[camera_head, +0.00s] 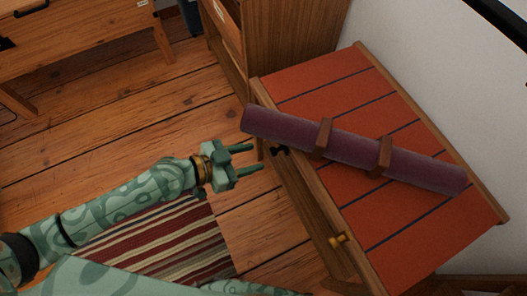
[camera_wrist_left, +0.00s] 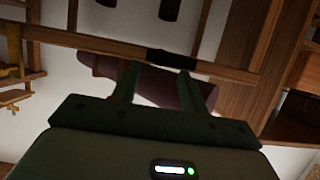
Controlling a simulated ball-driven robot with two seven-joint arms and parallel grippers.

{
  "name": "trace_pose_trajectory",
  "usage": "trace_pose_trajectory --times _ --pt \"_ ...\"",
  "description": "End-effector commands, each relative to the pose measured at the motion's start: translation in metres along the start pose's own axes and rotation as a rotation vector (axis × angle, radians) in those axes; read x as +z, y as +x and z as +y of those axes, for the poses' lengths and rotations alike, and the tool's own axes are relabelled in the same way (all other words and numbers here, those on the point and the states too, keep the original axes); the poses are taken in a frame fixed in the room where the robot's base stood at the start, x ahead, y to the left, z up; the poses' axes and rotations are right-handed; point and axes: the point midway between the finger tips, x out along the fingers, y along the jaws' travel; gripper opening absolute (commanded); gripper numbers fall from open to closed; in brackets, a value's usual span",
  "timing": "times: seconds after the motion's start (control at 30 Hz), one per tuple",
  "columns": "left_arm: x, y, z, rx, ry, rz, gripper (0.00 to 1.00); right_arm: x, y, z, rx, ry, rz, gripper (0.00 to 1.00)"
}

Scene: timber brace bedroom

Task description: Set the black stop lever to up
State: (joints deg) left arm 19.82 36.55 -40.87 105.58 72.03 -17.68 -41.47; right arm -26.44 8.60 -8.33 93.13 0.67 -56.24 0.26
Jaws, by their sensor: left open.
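A small black part (camera_head: 280,151), likely the stop lever, sits on the front wooden edge of the red-topped stand, below the left end of the purple roll (camera_head: 300,132). It is too small to tell whether it points up or down. In the left wrist view a black piece (camera_wrist_left: 172,57) shows on a wooden rail, just beyond the fingertips. My left gripper (camera_head: 255,158) is open and empty, its two fingers pointing at the black part with a small gap between. My right gripper is not in view.
The stand's top (camera_head: 310,95) is red with dark stripes; brown brackets hold the roll. A brass knob (camera_head: 338,241) is on its front edge. A wooden cabinet (camera_head: 285,35) stands behind. A striped rug (camera_head: 165,245) lies on the open floor.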

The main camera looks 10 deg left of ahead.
Motion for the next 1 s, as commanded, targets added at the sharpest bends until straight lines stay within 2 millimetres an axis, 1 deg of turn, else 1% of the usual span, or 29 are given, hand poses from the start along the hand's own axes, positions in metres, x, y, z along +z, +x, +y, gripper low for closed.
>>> trace_pose_trajectory --times 0.03,0.1,0.2,0.33,0.6,0.63,0.67,0.7,0.77,0.8,0.97,1.0 --pt "0.001 0.012 0.0 0.0 -0.005 0.002 0.44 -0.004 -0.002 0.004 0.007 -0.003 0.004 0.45" --pt "0.002 0.024 0.0 0.0 -0.005 0.0 0.44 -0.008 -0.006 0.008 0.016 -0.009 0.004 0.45" --pt "0.002 0.037 0.0 0.0 -0.003 0.0 0.44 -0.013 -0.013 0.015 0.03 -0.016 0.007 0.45" --pt "0.001 0.044 0.0 0.0 -0.002 0.0 0.44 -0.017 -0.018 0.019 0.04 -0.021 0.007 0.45" --pt "0.001 0.045 0.0 0.0 0.0 -0.001 0.44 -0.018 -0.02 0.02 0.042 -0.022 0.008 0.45" --pt "0.001 0.045 0.0 0.0 0.0 -0.001 0.38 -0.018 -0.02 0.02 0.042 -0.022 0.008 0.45" --pt "0.001 0.045 0.0 0.0 0.0 -0.001 0.3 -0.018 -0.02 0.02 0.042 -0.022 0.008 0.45" --pt "0.001 0.045 0.0 0.0 0.0 -0.001 0.19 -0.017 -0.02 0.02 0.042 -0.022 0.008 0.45" --pt "0.001 0.045 0.0 0.0 0.0 -0.001 0.02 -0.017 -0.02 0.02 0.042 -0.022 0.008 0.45" --pt "0.001 0.045 0.0 0.0 0.0 -0.001 0.0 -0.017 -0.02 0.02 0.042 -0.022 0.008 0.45" --pt "-0.001 0.044 -0.002 0.013 -0.029 0.0 0.0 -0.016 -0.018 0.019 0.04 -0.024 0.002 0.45" --pt "-0.003 0.044 -0.003 0.028 -0.062 0.0 0.0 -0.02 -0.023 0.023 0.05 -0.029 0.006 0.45"
